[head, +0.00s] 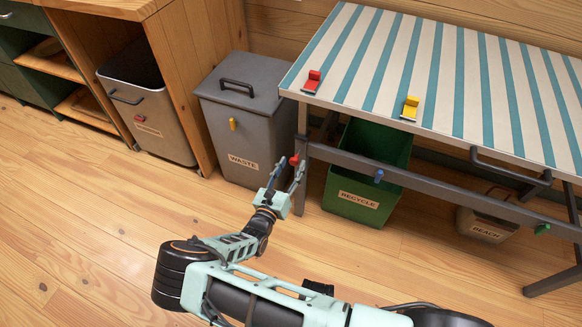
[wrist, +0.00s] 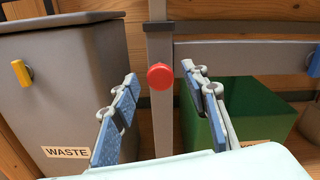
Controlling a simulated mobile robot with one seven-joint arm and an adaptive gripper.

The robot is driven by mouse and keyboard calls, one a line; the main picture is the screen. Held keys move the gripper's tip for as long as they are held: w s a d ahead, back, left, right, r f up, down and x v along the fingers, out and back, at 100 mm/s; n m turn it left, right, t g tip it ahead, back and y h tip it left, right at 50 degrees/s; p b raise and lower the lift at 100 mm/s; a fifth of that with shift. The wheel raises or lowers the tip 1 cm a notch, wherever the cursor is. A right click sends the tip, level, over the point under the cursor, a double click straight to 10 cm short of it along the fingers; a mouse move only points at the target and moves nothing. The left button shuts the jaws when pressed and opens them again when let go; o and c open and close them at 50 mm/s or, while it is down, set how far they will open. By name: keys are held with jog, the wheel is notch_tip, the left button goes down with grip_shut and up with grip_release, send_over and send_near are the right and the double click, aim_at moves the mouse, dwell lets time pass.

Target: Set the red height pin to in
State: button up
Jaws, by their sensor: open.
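The red height pin (head: 294,160) is a round red knob on the table's front left leg. In the wrist view my gripper (wrist: 158,82) has one blue-padded finger on each side of the pin. Clear gaps show between the pads and the knob. How deep the pin sits in the leg cannot be told.
The striped table (head: 440,75) carries a red clip (head: 311,82) and a yellow clip (head: 410,107). A blue knob (head: 379,176) is on the rail. The grey waste bin (head: 247,118) stands left of the leg, and the green recycle bin (head: 357,200) right. Floor at left is clear.

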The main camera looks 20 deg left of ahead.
aim_at(293, 163)
grip_shut()
jog(key=w, duration=0.3)
jog(key=shift+d+b, duration=0.15)
jog(key=shift+b, duration=0.15)
grip_release()
jog(key=s+a, duration=0.1)
jog(key=s, duration=1.1)
jog(key=shift+w, duration=0.1)
